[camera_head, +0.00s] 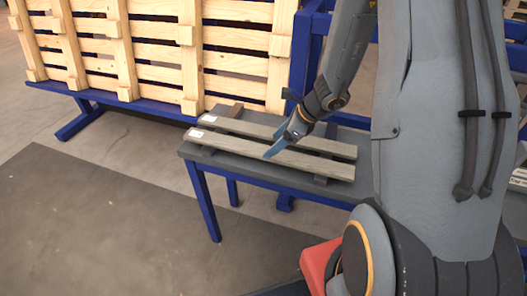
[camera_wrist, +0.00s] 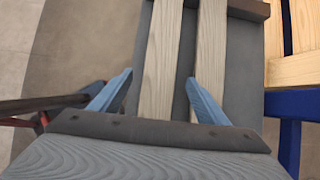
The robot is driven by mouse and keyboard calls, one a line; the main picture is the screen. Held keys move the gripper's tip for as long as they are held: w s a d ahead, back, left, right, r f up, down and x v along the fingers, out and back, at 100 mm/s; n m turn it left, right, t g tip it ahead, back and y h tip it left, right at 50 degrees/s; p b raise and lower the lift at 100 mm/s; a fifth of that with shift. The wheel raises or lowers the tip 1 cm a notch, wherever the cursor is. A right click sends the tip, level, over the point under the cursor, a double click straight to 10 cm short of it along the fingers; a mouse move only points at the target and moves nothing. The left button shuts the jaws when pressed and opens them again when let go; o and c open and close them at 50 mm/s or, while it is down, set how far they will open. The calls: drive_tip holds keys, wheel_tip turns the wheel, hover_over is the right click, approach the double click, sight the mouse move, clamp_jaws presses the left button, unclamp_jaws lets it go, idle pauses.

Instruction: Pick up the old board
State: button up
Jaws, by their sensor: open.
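Two long, weathered grey-brown boards lie side by side with a gap between them, each with a white label at its left end. The front board (camera_head: 262,152) and the back board (camera_head: 245,126) look alike, and I cannot tell which one is the old board. My gripper (camera_head: 278,146) is open, its blue fingers over the front board. In the wrist view the front board (camera_wrist: 162,50) runs between the spread fingertips of my gripper (camera_wrist: 157,82), and the back board (camera_wrist: 211,45) passes beside the right finger. Nothing is held. The height above the boards is hard to judge.
The boards rest on a grey-topped table (camera_head: 196,154) with blue legs, raised on crosswise supports (camera_head: 234,110). A pale wooden pallet (camera_head: 125,50) stands upright on a blue frame (camera_head: 70,96) behind it. The floor left of the table is clear, with a dark mat (camera_head: 90,220).

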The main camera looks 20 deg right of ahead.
sight(264, 151)
drive_tip(key=shift+p+x, duration=0.35)
drive_tip(key=shift+x, duration=1.6)
drive_tip(key=shift+w+a+r, duration=0.15)
drive_tip(key=c, duration=1.3)
